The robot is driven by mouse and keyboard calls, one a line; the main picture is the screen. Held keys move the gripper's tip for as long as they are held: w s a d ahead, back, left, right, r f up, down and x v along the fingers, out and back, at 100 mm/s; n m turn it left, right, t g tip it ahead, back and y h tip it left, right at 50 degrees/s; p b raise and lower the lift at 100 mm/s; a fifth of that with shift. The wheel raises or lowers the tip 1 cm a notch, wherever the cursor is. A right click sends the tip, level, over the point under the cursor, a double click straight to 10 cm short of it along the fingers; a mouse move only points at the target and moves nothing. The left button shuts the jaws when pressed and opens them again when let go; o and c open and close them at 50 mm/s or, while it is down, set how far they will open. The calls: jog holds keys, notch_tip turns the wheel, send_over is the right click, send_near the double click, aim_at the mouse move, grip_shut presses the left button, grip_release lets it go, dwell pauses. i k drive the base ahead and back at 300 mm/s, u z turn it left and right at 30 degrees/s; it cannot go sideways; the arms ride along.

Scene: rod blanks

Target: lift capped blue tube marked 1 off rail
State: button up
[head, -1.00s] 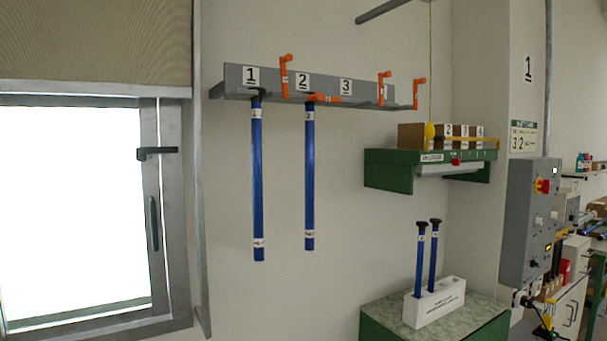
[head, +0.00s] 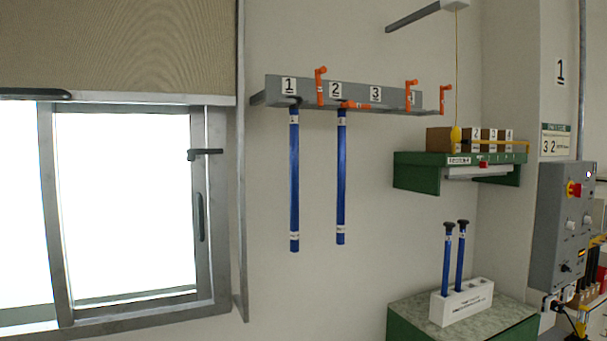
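A grey rail (head: 350,96) with number labels is fixed to the wall. A long blue tube (head: 294,180) with a dark cap hangs upright under the label 1 (head: 289,86). A second blue tube (head: 341,180) hangs beside it on the right, below the label 2 (head: 336,90), with an orange latch lying across near its top. The small markings on the tubes are too small to read. My gripper is not in view.
Orange latches (head: 320,86) stand along the rail. A green shelf (head: 418,172) with cardboard boxes is to the right. Below it, a white holder (head: 462,301) with two dark-capped blue tubes stands on a green cabinet. A window (head: 125,200) is at left; a grey control box (head: 562,225) is at right.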

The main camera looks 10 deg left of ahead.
aim_at(294, 109)
jog(key=z, duration=0.05)
jog(key=i, duration=1)
jog(key=u, duration=0.05)
